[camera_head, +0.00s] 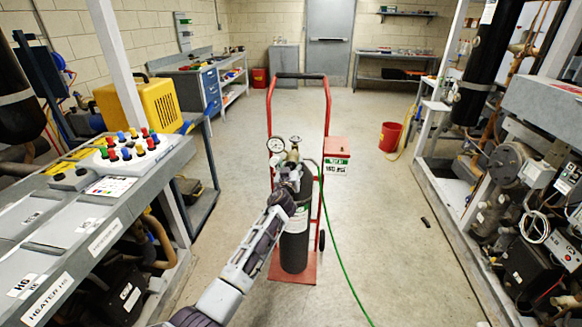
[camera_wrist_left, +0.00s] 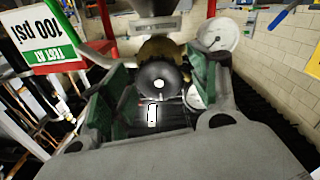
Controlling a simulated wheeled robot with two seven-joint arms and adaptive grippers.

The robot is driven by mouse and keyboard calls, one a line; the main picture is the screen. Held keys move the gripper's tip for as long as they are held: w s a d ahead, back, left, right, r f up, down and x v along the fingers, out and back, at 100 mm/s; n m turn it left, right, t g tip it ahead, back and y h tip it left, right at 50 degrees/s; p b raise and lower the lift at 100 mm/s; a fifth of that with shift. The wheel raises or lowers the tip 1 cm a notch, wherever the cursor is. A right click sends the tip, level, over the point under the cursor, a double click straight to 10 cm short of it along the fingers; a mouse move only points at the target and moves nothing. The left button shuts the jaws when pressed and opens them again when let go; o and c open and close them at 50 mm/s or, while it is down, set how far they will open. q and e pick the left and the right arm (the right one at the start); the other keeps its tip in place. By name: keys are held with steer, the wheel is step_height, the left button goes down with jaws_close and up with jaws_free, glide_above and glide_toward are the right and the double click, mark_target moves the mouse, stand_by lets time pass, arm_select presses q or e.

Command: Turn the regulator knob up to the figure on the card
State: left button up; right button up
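The regulator (camera_head: 293,156) with its round gauges sits on top of a dark gas cylinder (camera_head: 294,245). A white gauge (camera_wrist_left: 218,35) shows in the left wrist view; I cannot read its needle. The dark round knob (camera_wrist_left: 158,76) faces the wrist camera. My left gripper (camera_head: 293,178) is at the regulator. In the wrist view its green-padded fingers (camera_wrist_left: 165,95) stand on either side of the knob, with a gap visible at least on the right. The card (camera_head: 336,167) hangs beside the cylinder; upside down in the wrist view (camera_wrist_left: 50,45), it reads "TEST AT 100 psi". My right gripper is out of view.
A green hose (camera_head: 343,265) runs down to the floor. A grey bench (camera_head: 60,240) with coloured knobs stands left, compressor machinery (camera_head: 505,165) right. Floor between is mostly clear.

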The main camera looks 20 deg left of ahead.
arm_select(q)
steer(key=c, duration=0.8)
